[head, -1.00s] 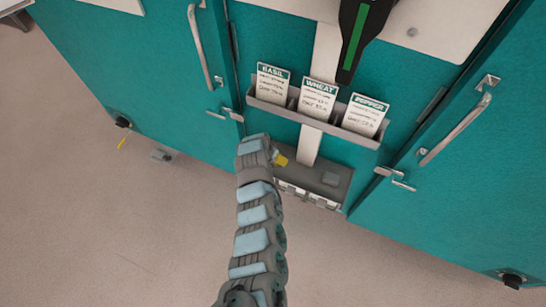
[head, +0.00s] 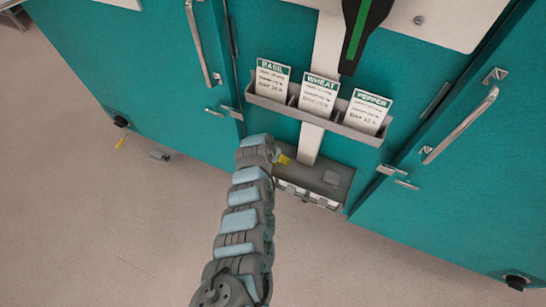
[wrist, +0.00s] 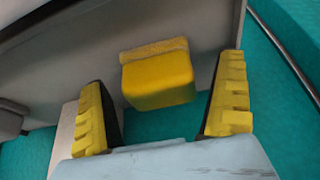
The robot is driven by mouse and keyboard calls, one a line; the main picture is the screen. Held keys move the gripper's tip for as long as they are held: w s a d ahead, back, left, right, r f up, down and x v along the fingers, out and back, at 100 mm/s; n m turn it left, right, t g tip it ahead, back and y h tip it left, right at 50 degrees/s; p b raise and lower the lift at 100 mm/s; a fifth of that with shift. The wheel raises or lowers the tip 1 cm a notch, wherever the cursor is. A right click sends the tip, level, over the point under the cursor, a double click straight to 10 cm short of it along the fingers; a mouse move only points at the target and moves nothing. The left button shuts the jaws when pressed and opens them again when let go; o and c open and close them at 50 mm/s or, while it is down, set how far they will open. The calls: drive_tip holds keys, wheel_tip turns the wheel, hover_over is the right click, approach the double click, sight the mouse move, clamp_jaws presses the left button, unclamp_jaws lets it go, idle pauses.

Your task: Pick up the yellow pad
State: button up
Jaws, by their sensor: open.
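The yellow pad (wrist: 158,80) is a block with a rough, fuzzy strip along its upper side in the wrist view. It lies against a grey surface (wrist: 75,62). My gripper (wrist: 165,72) is open, with one yellow-ribbed finger at the left of the pad and one at the right. Gaps show between the pad and both fingers, so it is not gripped. In the head view my wrist covers the left end of the grey shelf (head: 318,181). A small yellow patch shows beside it; I cannot tell whether it is pad or fingertip.
A card rack (head: 326,122) with basil, wheat and pepper cards is fixed above the shelf. Teal chamber doors with handles (head: 460,125) stand on both sides.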

drive_tip(key=shift+f, duration=0.5)
drive_tip(key=shift+c, duration=0.3)
drive_tip(key=c, duration=1.3)
drive_tip(key=shift+o, duration=0.2)
drive_tip(key=shift+d+r, duration=0.1)
drive_tip(key=shift+r, duration=0.05)
